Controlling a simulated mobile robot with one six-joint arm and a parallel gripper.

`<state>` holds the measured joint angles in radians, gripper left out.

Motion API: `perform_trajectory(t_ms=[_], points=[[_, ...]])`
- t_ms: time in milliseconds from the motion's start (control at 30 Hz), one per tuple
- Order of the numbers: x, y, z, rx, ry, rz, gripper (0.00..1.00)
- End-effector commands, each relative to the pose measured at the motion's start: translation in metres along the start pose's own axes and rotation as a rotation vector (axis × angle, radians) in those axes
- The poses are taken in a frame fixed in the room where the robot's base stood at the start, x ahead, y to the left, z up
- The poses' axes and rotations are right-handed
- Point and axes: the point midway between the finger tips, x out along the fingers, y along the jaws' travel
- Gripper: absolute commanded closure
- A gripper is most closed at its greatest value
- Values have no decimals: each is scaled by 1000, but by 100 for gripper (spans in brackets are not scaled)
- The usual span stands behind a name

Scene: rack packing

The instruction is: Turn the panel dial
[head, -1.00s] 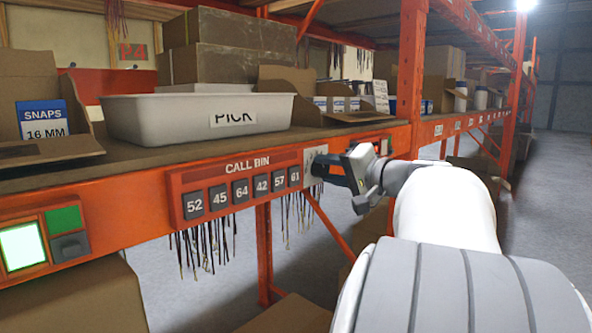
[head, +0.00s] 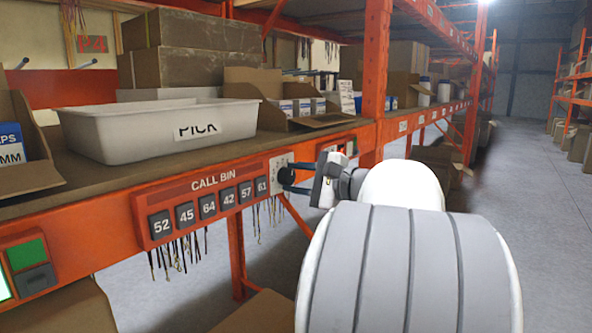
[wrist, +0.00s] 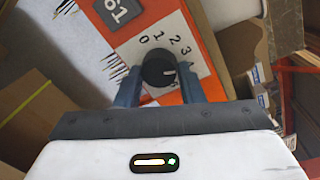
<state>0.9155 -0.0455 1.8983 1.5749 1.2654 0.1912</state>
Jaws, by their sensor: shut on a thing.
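My gripper (wrist: 159,73) is shut on the dial, one dark finger on each side. In the head view my gripper (head: 301,178) reaches the plate (head: 281,164) at the right end of the call bin panel (head: 205,184). The dial itself is mostly hidden there by the fingers.
A white tray (head: 110,131) marked PICK and cardboard boxes (head: 190,68) stand on the shelf above. An orange upright (head: 375,75) stands just right of the plate. Wires hang under the beam. The aisle floor (head: 540,200) at right is clear.

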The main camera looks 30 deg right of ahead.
Motion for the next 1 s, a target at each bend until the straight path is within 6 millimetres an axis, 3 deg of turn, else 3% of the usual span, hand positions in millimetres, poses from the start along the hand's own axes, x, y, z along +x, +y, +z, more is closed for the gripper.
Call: perform_trajectory(t_ms=[400, 967, 1000], points=[[0, 0, -1, 193, -15, 2, 88], [0, 1, -1, 220, -18, 2, 88], [1, 1, -1, 220, -18, 2, 63]])
